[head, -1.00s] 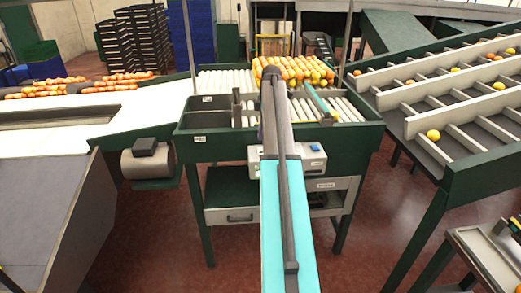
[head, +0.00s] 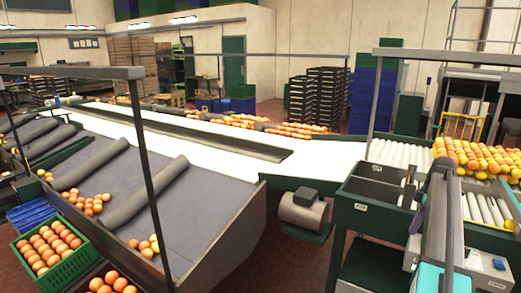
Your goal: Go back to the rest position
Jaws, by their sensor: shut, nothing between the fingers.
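Part of my arm, with a dark link and a cyan section, rises at the lower right of the head view and reaches up in front of the sorting table (head: 345,205). My gripper cannot be made out; the far end of the arm is hidden behind its own links. A heap of oranges (head: 470,155) lies on the white rollers (head: 400,154) behind the arm.
A white conveyor (head: 225,160) runs across the middle. A grey sloped bench (head: 175,200) with some oranges is at left. A green crate of oranges (head: 75,265) stands lower left. Dark crates (head: 318,97) and blue crates (head: 370,100) are stacked behind. A motor (head: 305,210) hangs under the conveyor.

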